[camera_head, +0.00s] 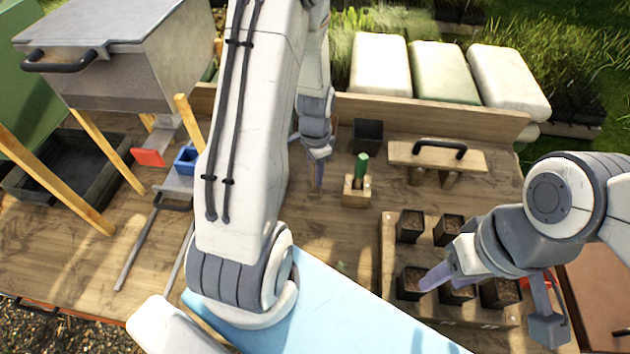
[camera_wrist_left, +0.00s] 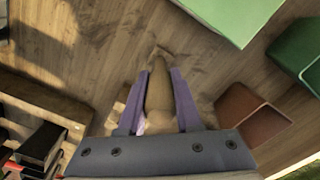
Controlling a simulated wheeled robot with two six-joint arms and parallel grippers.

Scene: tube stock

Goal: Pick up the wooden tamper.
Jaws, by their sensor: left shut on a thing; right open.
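The wooden tamper (camera_wrist_left: 160,92) shows in the left wrist view as a tan, tapered wooden piece between my two purple fingers. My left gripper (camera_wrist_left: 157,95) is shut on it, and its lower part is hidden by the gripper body. In the head view my left gripper (camera_head: 318,178) points down over the table behind my arm; the tamper cannot be made out clearly there. My right gripper (camera_head: 434,281) is open over the potting tray at the right, with its far finger hard to make out.
A wooden holder (camera_head: 356,191) with a green-handled tool stands right of my left gripper. Behind are a black pot (camera_head: 367,134) and a board with a black handle (camera_head: 436,158). Several soil-filled pots (camera_head: 410,226) stand on a wooden tray (camera_head: 388,252). A grey hopper (camera_head: 130,65) is at left.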

